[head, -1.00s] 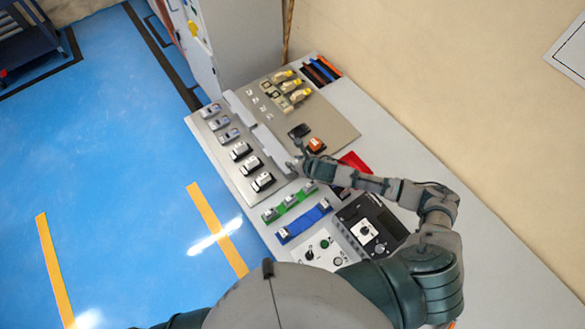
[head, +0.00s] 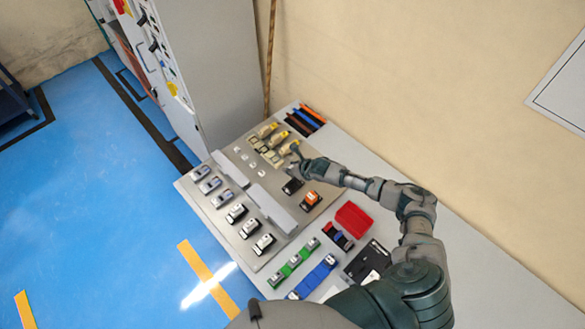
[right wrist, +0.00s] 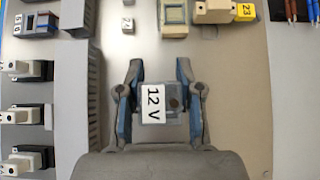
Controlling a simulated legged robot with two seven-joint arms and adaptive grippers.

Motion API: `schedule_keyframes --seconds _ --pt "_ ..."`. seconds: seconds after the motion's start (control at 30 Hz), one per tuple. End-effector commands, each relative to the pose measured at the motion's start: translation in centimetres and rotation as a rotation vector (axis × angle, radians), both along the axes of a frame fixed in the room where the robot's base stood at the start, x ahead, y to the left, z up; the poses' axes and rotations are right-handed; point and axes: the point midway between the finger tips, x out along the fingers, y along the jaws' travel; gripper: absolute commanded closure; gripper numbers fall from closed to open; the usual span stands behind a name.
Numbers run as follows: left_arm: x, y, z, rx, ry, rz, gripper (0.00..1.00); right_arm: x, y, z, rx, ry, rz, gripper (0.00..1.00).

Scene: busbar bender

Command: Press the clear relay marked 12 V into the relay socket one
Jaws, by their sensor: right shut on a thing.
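My right gripper (head: 296,154) is over the back part of the grey mounting panel (head: 322,172), by the yellow-tagged parts. In the right wrist view its two fingers are shut on the sides of the clear relay (right wrist: 168,103), whose white label reads 12 V. The relay's underside is hidden, and in the head view the relay is too small to make out. Small white-labelled pieces (right wrist: 127,25) lie ahead of the gripper. A black block (head: 292,186) sits on the panel in front of it. I cannot tell which part is relay socket one. My left gripper is not in view.
Yellow-tagged terminal parts (head: 289,147) stand at the panel's back. A grey duct (head: 271,210) and a row of devices run along its left. An orange-topped part (head: 311,199), a red bin (head: 353,219) and a blue rail (head: 315,276) are nearer. A tall cabinet (head: 215,70) stands behind.

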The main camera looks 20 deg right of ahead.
Motion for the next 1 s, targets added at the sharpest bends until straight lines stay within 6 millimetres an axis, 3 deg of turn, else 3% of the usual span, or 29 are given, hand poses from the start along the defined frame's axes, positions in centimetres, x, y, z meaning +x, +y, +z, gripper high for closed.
schedule_keyframes --seconds 0.1,0.4,0.7,1.0 --pt "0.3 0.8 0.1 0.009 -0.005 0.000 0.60 0.1 0.0 0.1 0.000 -0.002 -0.001 1.00" --pt "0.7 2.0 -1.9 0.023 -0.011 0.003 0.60 0.0 -0.4 -2.5 0.007 0.000 -0.002 1.00" --pt "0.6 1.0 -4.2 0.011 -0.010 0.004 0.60 0.0 -0.3 -5.4 0.006 -0.001 -0.001 1.00" --pt "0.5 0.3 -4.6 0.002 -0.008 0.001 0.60 0.0 0.0 -5.7 0.002 -0.001 -0.001 1.00"
